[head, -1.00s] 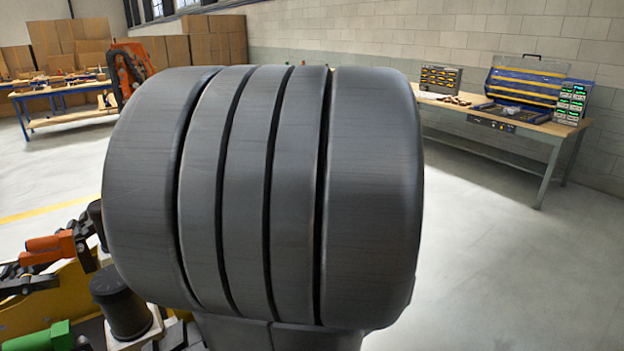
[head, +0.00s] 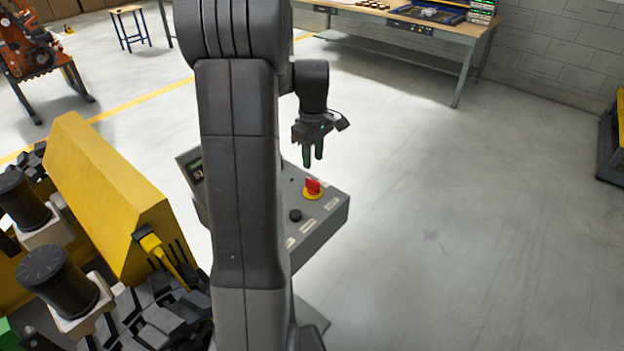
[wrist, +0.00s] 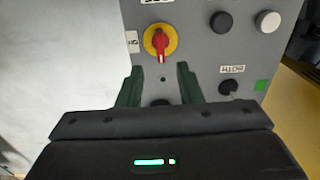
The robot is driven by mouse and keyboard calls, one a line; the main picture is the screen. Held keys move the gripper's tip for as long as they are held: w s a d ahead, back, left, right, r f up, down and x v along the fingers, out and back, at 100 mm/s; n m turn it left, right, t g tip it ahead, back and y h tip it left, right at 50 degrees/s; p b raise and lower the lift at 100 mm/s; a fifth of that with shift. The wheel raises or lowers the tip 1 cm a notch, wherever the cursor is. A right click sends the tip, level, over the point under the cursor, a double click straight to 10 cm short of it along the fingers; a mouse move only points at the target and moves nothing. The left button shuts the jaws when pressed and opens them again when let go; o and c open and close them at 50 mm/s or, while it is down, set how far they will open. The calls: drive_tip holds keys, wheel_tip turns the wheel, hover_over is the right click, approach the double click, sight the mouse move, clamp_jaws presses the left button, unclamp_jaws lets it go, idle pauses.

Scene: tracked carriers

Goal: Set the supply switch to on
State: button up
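The supply switch (head: 313,187) is a red rotary handle on a yellow round plate, on the sloped top of a grey control box (head: 325,215). In the wrist view the switch (wrist: 160,41) sits at the upper middle, its red handle pointing roughly up and down with a white mark at the lower end. My gripper (head: 313,160) hangs above the box, just behind the switch in the head view. In the wrist view its two green fingers (wrist: 159,82) are apart with nothing between them, short of the switch. Part of the box is hidden behind my arm.
Black knobs (wrist: 221,22) and a white knob (wrist: 267,21) sit beside the switch. A yellow tracked machine (head: 100,185) stands close on the left. A workbench (head: 400,30) is at the back.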

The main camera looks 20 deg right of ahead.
sight(313, 180)
wheel_tip(313, 180, down, 9)
drive_tip(key=shift+f+p, duration=0.1)
drive_tip(key=shift+p, duration=0.3)
clamp_jaws()
